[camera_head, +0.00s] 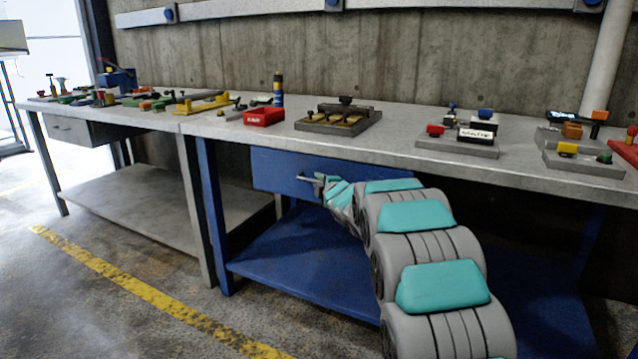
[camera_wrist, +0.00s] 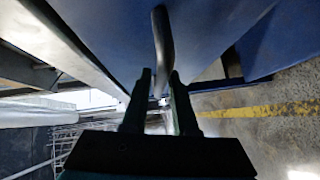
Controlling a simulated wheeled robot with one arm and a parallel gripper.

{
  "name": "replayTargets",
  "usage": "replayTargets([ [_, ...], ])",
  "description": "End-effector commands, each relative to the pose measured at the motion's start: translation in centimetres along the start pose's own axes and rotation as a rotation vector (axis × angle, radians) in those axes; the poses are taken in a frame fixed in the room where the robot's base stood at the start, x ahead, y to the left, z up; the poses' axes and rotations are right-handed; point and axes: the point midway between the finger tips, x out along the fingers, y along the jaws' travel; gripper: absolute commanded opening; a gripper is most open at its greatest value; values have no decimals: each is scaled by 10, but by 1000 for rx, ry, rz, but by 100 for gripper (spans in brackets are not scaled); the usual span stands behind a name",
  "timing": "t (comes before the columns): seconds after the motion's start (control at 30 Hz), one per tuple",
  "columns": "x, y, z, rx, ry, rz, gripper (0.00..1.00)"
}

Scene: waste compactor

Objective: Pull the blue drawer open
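The blue drawer (camera_head: 275,168) sits under the right-hand workbench top, and its front looks flush with the bench frame. Its bar handle (camera_head: 306,178) is on the front, partly hidden by my gripper (camera_head: 320,183). In the wrist view, the blue drawer front (camera_wrist: 110,35) fills the top, and the curved grey handle (camera_wrist: 161,40) comes down between my fingertips. My gripper (camera_wrist: 160,78) is open there, with a visible gap between the left finger and the handle. My arm hides the right part of the drawer front in the head view.
The grey bench top (camera_head: 400,140) above holds a red box (camera_head: 264,117), a tray of parts (camera_head: 338,120) and several small items. A blue lower shelf (camera_head: 300,250) lies beneath the drawer. Open floor with a yellow line (camera_head: 130,285) is at the left front.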

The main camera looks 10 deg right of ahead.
Motion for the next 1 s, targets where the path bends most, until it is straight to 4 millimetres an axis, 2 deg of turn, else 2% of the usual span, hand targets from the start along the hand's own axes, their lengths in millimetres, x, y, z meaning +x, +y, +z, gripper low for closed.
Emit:
replayTargets([
  [0.03,0,0,0,0,0,0,20],
  [0.2,0,0,0,0,0,0,1],
  [0.23,0,0,0,0,0,0,0],
  [1.0,0,0,0,0,0,-1,0],
])
